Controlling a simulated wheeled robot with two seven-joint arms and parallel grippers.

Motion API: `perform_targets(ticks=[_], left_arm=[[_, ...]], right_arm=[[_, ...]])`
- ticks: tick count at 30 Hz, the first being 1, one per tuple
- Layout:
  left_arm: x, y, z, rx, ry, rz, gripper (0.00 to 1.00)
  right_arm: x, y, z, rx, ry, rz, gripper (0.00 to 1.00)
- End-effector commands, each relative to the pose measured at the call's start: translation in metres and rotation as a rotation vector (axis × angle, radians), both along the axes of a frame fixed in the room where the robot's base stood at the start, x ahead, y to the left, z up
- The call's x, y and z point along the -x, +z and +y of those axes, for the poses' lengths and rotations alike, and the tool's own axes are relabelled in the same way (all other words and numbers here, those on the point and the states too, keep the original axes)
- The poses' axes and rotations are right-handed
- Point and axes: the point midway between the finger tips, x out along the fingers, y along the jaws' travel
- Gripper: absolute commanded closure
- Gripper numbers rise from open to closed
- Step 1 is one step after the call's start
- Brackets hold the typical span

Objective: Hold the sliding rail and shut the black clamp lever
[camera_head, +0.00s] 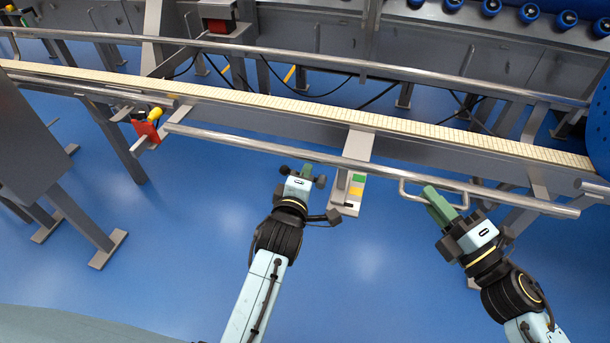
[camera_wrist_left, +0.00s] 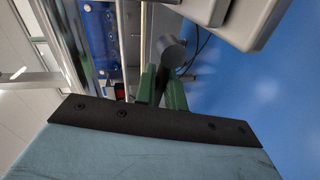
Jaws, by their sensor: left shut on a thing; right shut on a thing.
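The sliding rail (camera_head: 260,147) is a long silver tube slanting down to the right in the head view. A bent wire handle (camera_head: 404,190) sits on its front side. My right gripper (camera_head: 432,194) has its green fingers shut on this handle. A grey clamp block (camera_head: 338,192) with green, yellow and red marks stands under the rail. My left gripper (camera_head: 306,170) is just left of this block, below the rail. In the left wrist view its green fingers (camera_wrist_left: 160,88) are shut around a dark round bar, the black clamp lever (camera_wrist_left: 170,50).
A conveyor with a cream slatted belt (camera_head: 250,98) runs behind the rail, with another silver guide tube (camera_head: 300,57) beyond it. A red bracket with a yellow knob (camera_head: 150,120) is at the left. Grey legs stand on open blue floor (camera_head: 200,210).

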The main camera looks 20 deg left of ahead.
Motion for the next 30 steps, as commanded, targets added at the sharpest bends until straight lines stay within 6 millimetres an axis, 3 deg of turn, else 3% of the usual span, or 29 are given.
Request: perform_targets(ticks=[4,5,9,20,30], left_arm=[[0.000,-0.002,0.001,0.003,0.002,0.004,1.00],[0.000,-0.002,0.001,0.002,0.002,0.004,0.88],[0.000,-0.001,0.001,0.002,0.002,0.004,0.71],[0.007,0.000,0.000,0.001,0.001,0.003,0.71],[0.055,0.009,-0.002,0.003,0.001,0.005,0.71]], right_arm=[[0.001,-0.001,0.000,0.000,0.003,0.001,1.00],[0.001,-0.001,0.000,0.000,0.003,0.001,1.00],[0.001,-0.001,0.000,0.001,0.003,0.001,1.00],[0.001,-0.001,0.000,0.001,0.004,0.001,1.00],[0.001,-0.001,0.000,0.001,0.004,0.001,1.00]])
